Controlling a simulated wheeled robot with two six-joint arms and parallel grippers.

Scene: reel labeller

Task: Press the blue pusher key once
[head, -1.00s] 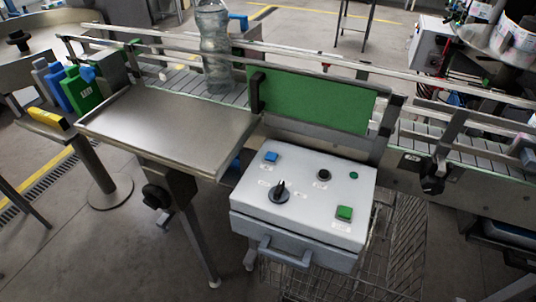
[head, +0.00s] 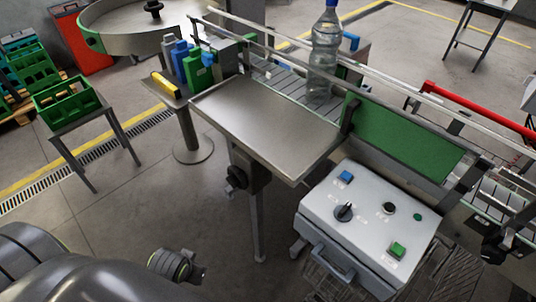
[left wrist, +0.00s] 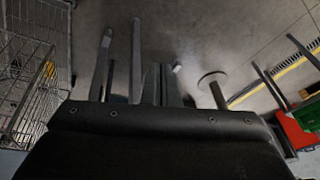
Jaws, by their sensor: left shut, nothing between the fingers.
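The blue key (head: 345,176) is a small square button at the upper left of the grey control box (head: 322,212). Nothing covers it. My left arm shows at the bottom left of the head view, well to the left of the box and apart from it. My left gripper (left wrist: 165,70) shows in the left wrist view beyond its black body, with its fingers together and nothing held. The blue key is not visible in that view. My right gripper is in neither view.
The box also carries a dark rotary knob (head: 344,212), a black button (head: 389,208), a green lamp (head: 418,217) and a green key (head: 397,249). A steel tray (head: 265,125) and the conveyor with a bottle (head: 323,60) lie behind.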

